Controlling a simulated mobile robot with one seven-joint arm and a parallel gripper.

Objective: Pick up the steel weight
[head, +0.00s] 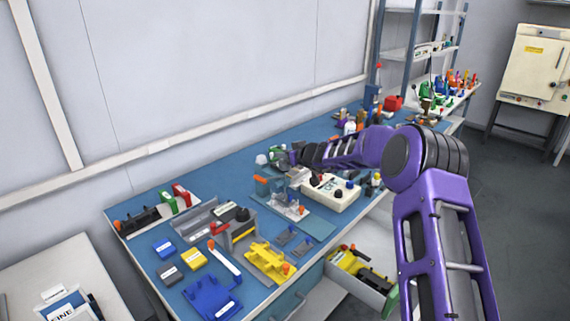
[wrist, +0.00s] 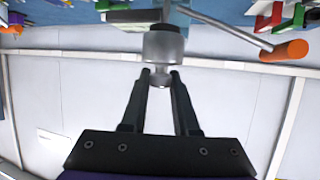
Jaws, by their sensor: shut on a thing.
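The steel weight (wrist: 164,47) is a grey metal cylinder with a narrower knob, seen in the wrist view just past the fingertips. My gripper (wrist: 160,76) is shut on the knob, with one dark finger on each side of it. In the head view my gripper (head: 284,156) is at the end of my purple arm, over the back part of the blue bench. I cannot make out the weight clearly there among the small things around the fingers.
The blue bench (head: 143,222) carries yellow and blue fixtures, small blocks and a white control box (head: 330,194) near my forearm. An open drawer (head: 384,243) juts out in front. In the wrist view a thin rod with an orange handle (wrist: 290,50) shows beyond the weight.

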